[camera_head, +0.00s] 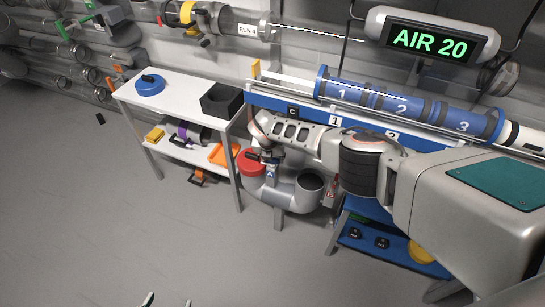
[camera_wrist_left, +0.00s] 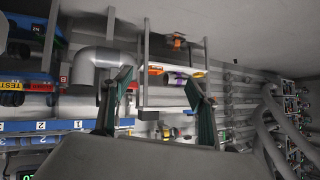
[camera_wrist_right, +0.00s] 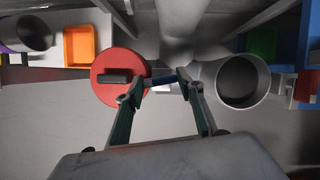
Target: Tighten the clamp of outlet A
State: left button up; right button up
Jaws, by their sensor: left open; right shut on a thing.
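The outlet tagged A (camera_head: 270,173) is on the grey pipework under the blue bench. A red round cap (camera_head: 250,162) is beside the tag; it also shows in the right wrist view (camera_wrist_right: 120,88). My right gripper (camera_head: 268,156) is at the outlet. The clamp's band is mostly hidden. My left gripper (camera_head: 168,301) is open and empty, its tips at the head view's bottom edge.
A white table (camera_head: 183,98) left of the outlet carries a blue cap (camera_head: 150,85) and a black box (camera_head: 221,101). Its lower shelf holds an orange tray (camera_head: 222,156). A blue shelf (camera_head: 355,237) is at the right.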

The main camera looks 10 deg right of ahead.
jog(key=shift+s+f+m, duration=0.15)
jog(key=shift+f+m, duration=0.2)
jog(key=shift+m, duration=0.25)
jog(key=shift+a+m+g+h+b, duration=0.1)
jog(key=shift+m+g+h+b, duration=0.2)
jog(key=shift+m+h+b, duration=0.15)
pick_arm(q)
jog(key=shift+w+d+r, duration=0.3)
jog(key=shift+w, duration=0.2)
jog(key=shift+s, duration=0.15)
pick_arm(e)
jog(key=shift+r+m, duration=0.1)
jog(key=shift+m, duration=0.15)
jog(key=o, duration=1.1)
jog(key=shift+c, duration=0.2)
jog(key=shift+o, duration=0.2)
jog(key=shift+r, duration=0.1)
